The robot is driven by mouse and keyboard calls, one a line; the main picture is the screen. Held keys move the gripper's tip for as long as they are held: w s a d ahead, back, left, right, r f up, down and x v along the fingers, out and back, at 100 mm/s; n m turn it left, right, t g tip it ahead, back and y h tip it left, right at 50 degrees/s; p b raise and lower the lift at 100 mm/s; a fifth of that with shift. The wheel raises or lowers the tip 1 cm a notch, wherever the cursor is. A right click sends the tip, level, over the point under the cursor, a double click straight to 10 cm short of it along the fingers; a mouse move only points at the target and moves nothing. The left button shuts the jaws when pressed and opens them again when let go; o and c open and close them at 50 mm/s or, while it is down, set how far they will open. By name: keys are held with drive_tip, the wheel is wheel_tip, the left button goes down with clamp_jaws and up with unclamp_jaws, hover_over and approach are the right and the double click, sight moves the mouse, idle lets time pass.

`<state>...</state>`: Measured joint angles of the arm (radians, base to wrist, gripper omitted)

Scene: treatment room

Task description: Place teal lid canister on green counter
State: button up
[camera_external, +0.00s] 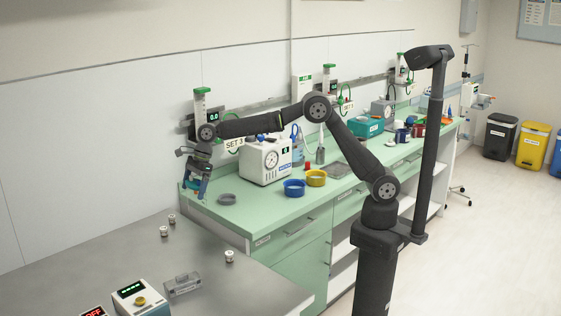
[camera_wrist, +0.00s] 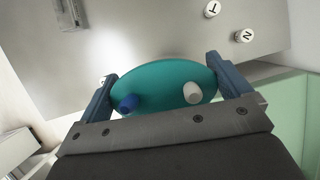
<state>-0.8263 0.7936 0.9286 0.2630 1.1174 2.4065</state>
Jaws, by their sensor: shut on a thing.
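The teal lid canister (camera_wrist: 160,85) is between the two blue-grey fingers of my gripper (camera_wrist: 163,72) in the wrist view. I see its round teal lid with a blue port and a white port; its lower body is hidden under the lid. In the external view my gripper (camera_external: 195,192) hangs at the near left end of the green counter (camera_external: 255,212), and the canister is too small there to make out clearly. The green counter also shows at the right of the wrist view (camera_wrist: 290,105). Whether the canister touches the counter cannot be told.
A grey ring-like dish (camera_external: 227,199), a white gauge unit (camera_external: 266,162), a blue bowl (camera_external: 294,188) and a yellow bowl (camera_external: 316,178) stand on the counter. A grey metal table (camera_external: 205,250) with several small white-topped vials lies in front. Counter front is partly clear.

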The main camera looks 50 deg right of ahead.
drive_tip(key=s+d+r+m+t, duration=0.1)
drive_tip(key=s+d+r+m, duration=0.2)
drive_tip(key=r, duration=0.7)
drive_tip(key=s+d+r+m, duration=0.15)
drive_tip(key=d+r, duration=0.35)
drive_tip(key=r, duration=0.5)
drive_tip(key=w+d+r, duration=0.2)
drive_tip(key=w+d, duration=0.7)
drive_tip(key=d, duration=0.4)
drive_tip(key=w+d+r, duration=0.1)
drive_tip(key=w+d, duration=0.8)
drive_tip(key=d, duration=0.4)
drive_tip(key=w+d+r, duration=0.2)
drive_tip(key=d, duration=4.2)
drive_tip(key=s+d+f+n, duration=0.2)
drive_tip(key=s+d+f, duration=0.1)
drive_tip(key=d+f, duration=0.4)
drive_tip(key=s+d+f+n, duration=0.2)
drive_tip(key=d+f, duration=0.3)
drive_tip(key=d, duration=0.4)
drive_tip(key=d+f, duration=0.2)
drive_tip(key=f, duration=0.7)
drive_tip(key=d+f+n+g, duration=0.1)
drive_tip(key=f, duration=0.9)
drive_tip(key=shift+s+d, duration=0.4)
